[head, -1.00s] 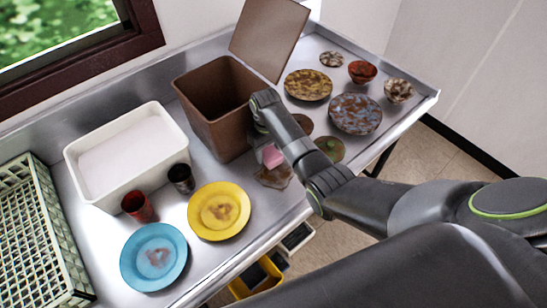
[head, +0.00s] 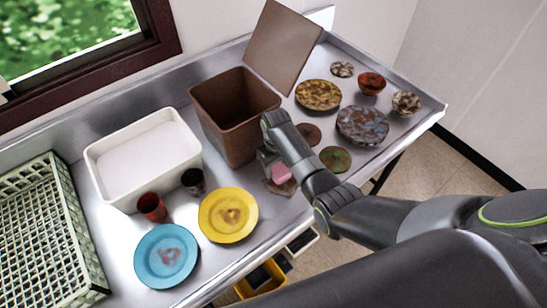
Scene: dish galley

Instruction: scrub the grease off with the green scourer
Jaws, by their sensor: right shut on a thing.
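My right gripper (head: 268,166) is low over the counter, in front of the brown bin, largely hidden behind its own arm. It is shut on a pink block (head: 282,173), which looks like a sponge. The block is just above or touching a brownish patch (head: 280,188); I cannot tell which. The yellow plate (head: 211,226) and the blue plate (head: 148,262) each carry a brown smear in the middle. A green disc (head: 335,160) with brownish marks lies right of the gripper. I cannot make out a green scourer for certain. My left gripper is out of view.
The brown bin (head: 222,115) stands behind the gripper, beside a white tub (head: 103,178). A red cup (head: 151,207) and a black cup (head: 193,181) stand left. Stained dishes, including a patterned plate (head: 362,125), fill the right end. A pale rack (head: 77,243) is far left.

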